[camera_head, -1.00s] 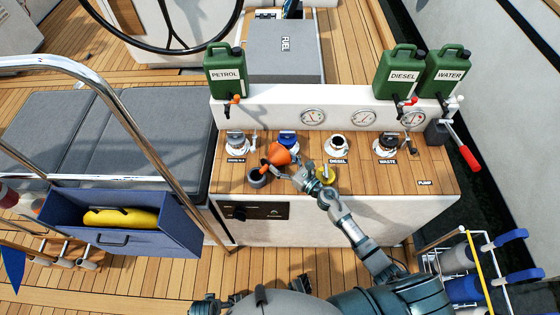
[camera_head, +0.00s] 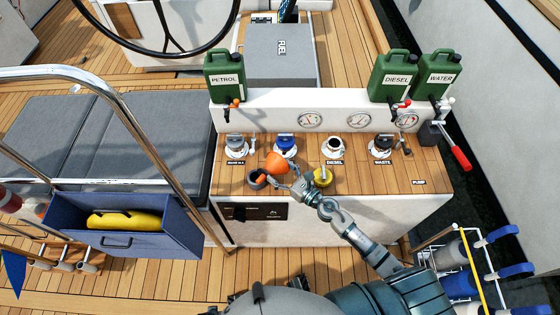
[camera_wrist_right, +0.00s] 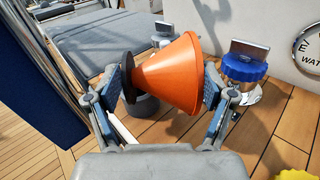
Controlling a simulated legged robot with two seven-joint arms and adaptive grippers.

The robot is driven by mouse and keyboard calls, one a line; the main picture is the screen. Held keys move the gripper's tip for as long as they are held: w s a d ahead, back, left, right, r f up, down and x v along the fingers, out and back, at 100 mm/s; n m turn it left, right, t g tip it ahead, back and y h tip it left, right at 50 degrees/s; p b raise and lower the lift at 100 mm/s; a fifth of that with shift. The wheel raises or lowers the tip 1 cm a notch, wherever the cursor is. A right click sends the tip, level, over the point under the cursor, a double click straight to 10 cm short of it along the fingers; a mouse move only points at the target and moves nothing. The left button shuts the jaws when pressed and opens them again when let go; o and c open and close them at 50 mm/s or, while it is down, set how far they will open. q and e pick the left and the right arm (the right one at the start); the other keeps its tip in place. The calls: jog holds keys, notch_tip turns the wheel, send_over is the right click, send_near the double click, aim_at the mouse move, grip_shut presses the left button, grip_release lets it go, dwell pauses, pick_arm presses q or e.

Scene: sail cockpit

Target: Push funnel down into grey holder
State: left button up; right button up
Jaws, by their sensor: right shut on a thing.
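The orange funnel (camera_head: 277,163) is in my right gripper (camera_head: 284,175), over the left front part of the wooden console top. In the right wrist view the funnel (camera_wrist_right: 165,75) lies tilted between the fingers of my right gripper (camera_wrist_right: 160,85), its wide orange end to the right and a dark disc at its left end. The grey holder (camera_head: 254,181) stands on the console at the front left, close beside the funnel. It shows partly behind the funnel in the wrist view (camera_wrist_right: 146,107). Whether funnel and holder touch is unclear. My left gripper is not seen.
Deck fillers with caps line the console, including a blue one (camera_head: 285,144) behind the funnel. A yellow cap (camera_head: 322,178) is right of my gripper. Green cans such as the petrol can (camera_head: 224,75) stand behind. A steel rail (camera_head: 150,150) rises at the left.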

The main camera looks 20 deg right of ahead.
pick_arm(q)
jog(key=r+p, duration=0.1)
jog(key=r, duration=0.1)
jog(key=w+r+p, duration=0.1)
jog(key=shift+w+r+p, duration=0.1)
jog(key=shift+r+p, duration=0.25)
pick_arm(e)
jog(key=s+a+r, duration=0.1)
jog(key=s+r, duration=0.3)
jog(key=s, duration=0.6)
jog(key=shift+s+a, duration=0.25)
jog(key=shift+a, duration=0.1)
